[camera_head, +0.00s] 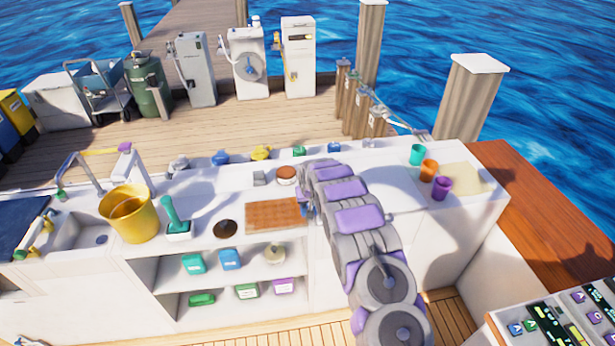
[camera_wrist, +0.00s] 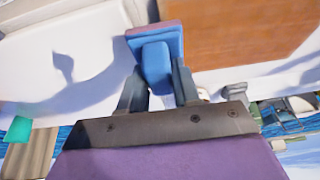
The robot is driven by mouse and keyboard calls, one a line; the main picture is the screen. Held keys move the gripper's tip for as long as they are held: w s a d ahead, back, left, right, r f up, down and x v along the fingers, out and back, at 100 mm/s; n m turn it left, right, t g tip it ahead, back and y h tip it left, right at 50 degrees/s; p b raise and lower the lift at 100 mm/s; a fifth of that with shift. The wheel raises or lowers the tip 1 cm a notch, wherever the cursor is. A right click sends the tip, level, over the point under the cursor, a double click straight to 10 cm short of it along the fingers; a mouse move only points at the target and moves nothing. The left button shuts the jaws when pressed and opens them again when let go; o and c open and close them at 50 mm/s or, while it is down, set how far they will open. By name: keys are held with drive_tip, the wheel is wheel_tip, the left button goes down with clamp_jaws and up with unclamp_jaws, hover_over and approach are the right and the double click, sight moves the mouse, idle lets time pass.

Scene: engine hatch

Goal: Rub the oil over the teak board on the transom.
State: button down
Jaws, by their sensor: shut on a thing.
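The teak board (camera_head: 273,215) lies flat on the white counter, left of my gripper (camera_head: 306,207). It also shows in the wrist view (camera_wrist: 245,28), at the upper right. My gripper in the wrist view (camera_wrist: 158,78) is shut on a blue block-shaped applicator (camera_wrist: 155,45) with a pinkish edge at its far end. The applicator is beside the board's edge; I cannot tell whether it touches board or counter. A round white container with a reddish-brown top (camera_head: 286,173) stands just behind the board. I cannot tell whether it holds oil. My arm covers the counter right of the board.
A dark round opening or dish (camera_head: 226,229) is left of the board. A green-handled brush (camera_head: 173,215) and a yellow bucket (camera_head: 130,213) stand farther left. Small items line the counter's back. Several cups (camera_head: 429,170) stand at the right. Open shelves (camera_head: 225,275) hold containers below.

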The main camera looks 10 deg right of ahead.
drive_tip(key=a+r, duration=0.2)
drive_tip(key=r, duration=0.1)
drive_tip(key=shift+a+r+p, duration=0.1)
drive_tip(key=shift+a+p, duration=0.05)
drive_tip(key=shift+p, duration=0.25)
drive_tip(key=shift+d+r, duration=0.3)
drive_tip(key=shift+r, duration=0.25)
drive_tip(key=shift+d+r, duration=0.3)
drive_tip(key=shift+r, duration=0.2)
drive_tip(key=shift+d+r, duration=0.2)
drive_tip(key=shift+d, duration=0.15)
drive_tip(key=shift+a, duration=0.85)
drive_tip(key=shift+d, duration=0.1)
